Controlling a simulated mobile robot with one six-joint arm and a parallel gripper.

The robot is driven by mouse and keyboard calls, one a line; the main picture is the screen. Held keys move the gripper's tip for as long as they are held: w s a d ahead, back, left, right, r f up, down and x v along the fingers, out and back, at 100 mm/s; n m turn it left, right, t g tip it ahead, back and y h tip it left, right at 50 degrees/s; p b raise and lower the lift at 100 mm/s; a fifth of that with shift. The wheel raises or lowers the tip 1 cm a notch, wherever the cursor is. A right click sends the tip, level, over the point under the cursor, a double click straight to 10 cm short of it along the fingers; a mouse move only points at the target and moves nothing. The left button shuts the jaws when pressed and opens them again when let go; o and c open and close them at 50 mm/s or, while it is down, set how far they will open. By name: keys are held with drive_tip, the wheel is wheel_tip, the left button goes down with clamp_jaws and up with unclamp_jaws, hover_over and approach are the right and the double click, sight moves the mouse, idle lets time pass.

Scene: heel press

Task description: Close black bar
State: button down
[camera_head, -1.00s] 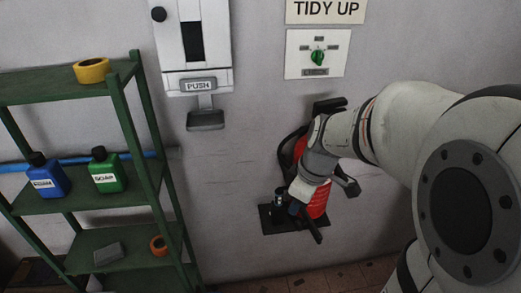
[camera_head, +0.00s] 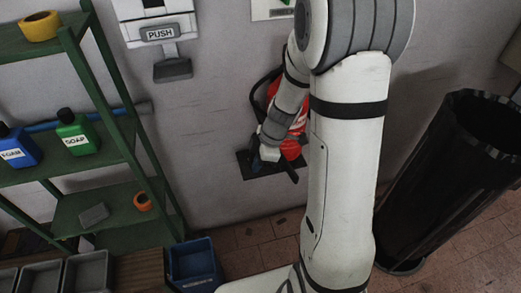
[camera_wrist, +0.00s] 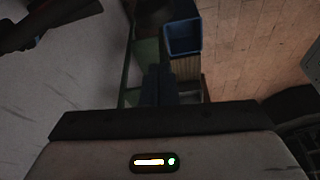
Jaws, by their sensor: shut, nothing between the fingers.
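A red fire extinguisher (camera_head: 291,149) stands on a black wall bracket (camera_head: 252,170), largely hidden behind my arm. A short black bar (camera_head: 291,174) slants down in front of the bracket, close beside my gripper. My gripper (camera_head: 268,154) is in front of the extinguisher's lower part, pointing down toward the bracket. Its fingers show in the wrist view (camera_wrist: 160,84) as dark shapes close together, shut with nothing between them. A dark elongated piece (camera_wrist: 45,22) crosses the upper left of the wrist view; I cannot tell whether it is the same bar. Contact with the bar cannot be told.
A green shelf (camera_head: 120,150) with bottles stands at left. A grey push lever (camera_head: 172,70) juts from the wall dispenser. A blue bin (camera_head: 195,262) and grey crates (camera_head: 88,270) are on the floor at left. A black trash can (camera_head: 455,160) stands at right.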

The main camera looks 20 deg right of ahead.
drive_tip(key=shift+s+d+f+p, duration=0.2)
drive_tip(key=shift+d+p, duration=0.3)
drive_tip(key=shift+d, duration=0.45)
drive_tip(key=shift+s+d+f+p, duration=0.15)
drive_tip(key=shift+d+p, duration=0.3)
drive_tip(key=shift+d, duration=0.45)
